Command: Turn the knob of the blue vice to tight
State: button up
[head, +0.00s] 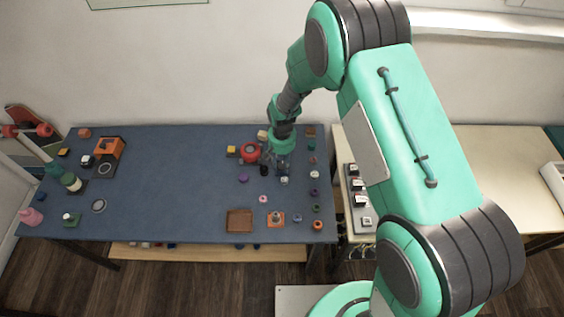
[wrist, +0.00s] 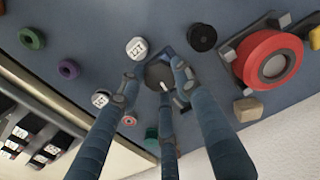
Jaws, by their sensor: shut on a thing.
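In the wrist view a dark grey round knob (wrist: 158,72) with a white mark sits among the fingertips of my gripper (wrist: 155,82). A bit of blue (wrist: 168,51) shows just behind the knob, apparently the blue vice; the fingers hide most of it. The fingers are closed in around the knob from several sides. In the head view my gripper (head: 281,166) is low over the right part of the blue table top, and the vice cannot be made out beneath it. Whether the knob is tight cannot be told.
A large red wheel (wrist: 270,62) on a dark base stands close by, with a black cap (wrist: 202,37) between. A white labelled cap (wrist: 137,48) is near the fingers. A brown tray (head: 239,220) lies at the front. The table's middle (head: 170,180) is clear.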

aim_at(282, 165)
jog(key=m+p, duration=0.1)
jog(key=m, duration=1.2)
jog(key=shift+p, duration=0.3)
jog(key=shift+m, duration=0.3)
jog(key=o, duration=1.2)
jog(key=shift+r, duration=0.1)
notch_tip(282, 165, up, 12)
jog(key=shift+f, duration=0.1)
